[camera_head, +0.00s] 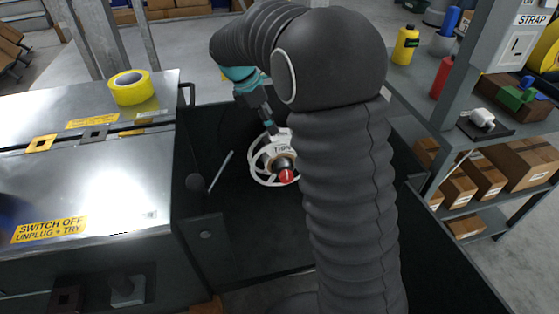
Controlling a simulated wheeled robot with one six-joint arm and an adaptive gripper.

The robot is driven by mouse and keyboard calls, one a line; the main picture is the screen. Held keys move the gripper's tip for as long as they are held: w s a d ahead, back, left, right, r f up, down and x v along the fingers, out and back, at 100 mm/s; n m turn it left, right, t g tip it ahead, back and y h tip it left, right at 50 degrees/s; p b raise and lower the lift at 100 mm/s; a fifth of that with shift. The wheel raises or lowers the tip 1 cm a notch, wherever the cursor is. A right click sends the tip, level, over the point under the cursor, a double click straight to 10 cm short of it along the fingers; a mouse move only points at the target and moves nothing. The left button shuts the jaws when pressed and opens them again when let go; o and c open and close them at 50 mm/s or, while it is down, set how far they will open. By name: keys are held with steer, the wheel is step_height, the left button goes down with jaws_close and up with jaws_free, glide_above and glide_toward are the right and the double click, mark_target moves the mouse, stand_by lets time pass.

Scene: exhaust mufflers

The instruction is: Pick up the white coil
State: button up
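The white coil (256,171) is a white spool-like ring with open gaps and dark lettering near its top. It is in the dark bin, with its right side hidden behind my arm. A red-tipped round part (286,176) shows at its front. My gripper (268,126) is at the upper edge of the coil, pointing down at it. One dark finger shows, and it looks very close to or touching the coil. The spread of the fingers is hidden, so I cannot tell whether they hold it.
A thin grey rod (221,171) leans inside the bin, left of the coil. The bin's left wall borders a metal bench (90,190) carrying a yellow tape roll (132,88). Shelves with cardboard boxes (524,160) stand at right. The bin floor in front of the coil looks clear.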

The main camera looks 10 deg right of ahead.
mark_target(280, 136)
steer(key=shift+s+x, duration=0.2)
steer(key=shift+x, duration=2.85)
jaws_close()
